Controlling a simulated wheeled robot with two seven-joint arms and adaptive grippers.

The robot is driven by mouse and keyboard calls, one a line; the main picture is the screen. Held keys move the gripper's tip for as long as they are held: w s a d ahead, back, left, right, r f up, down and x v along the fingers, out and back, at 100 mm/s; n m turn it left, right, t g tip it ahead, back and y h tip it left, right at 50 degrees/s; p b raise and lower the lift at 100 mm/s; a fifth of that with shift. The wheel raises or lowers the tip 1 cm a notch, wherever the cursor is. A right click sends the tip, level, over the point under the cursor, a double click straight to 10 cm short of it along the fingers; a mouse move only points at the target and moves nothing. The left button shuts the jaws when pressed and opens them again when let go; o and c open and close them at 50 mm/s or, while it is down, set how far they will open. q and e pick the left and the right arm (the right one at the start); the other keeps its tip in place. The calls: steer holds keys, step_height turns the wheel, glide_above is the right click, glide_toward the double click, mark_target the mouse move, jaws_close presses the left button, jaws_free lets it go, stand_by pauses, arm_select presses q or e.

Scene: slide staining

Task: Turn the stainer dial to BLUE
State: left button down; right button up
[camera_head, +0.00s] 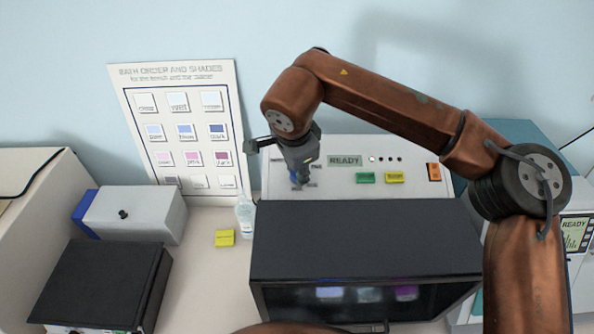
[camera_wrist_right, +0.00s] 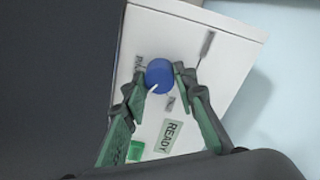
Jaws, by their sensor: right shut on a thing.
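The stainer (camera_head: 440,185) has a white control panel at the back with a READY display (camera_head: 345,161). The blue dial (camera_wrist_right: 159,72) is on this panel, and a bit of it shows in the head view (camera_head: 294,177). A white pointer mark on the dial points to the lower left in the wrist view. My right gripper (camera_head: 298,184) reaches down to the dial, and in the wrist view its fingertips (camera_wrist_right: 160,79) are on either side of it, shut on it. Small labels around the dial are partly hidden or too small to read. My left gripper is out of view.
The stainer's dark hood (camera_head: 365,240) stands in front of the panel. Green (camera_head: 365,178), yellow (camera_head: 394,177) and orange (camera_head: 434,172) panel parts are to the right of the dial. A clear bottle (camera_head: 244,215) and a yellow block (camera_head: 225,238) stand left. A shade chart (camera_head: 185,125) leans behind.

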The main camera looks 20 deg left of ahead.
steer(key=shift+r+m, duration=0.1)
steer(key=shift+m, duration=0.3)
steer(key=o, duration=1.2)
steer(key=shift+c, duration=0.2)
steer(key=v, duration=1.2)
steer(key=shift+d, duration=0.1)
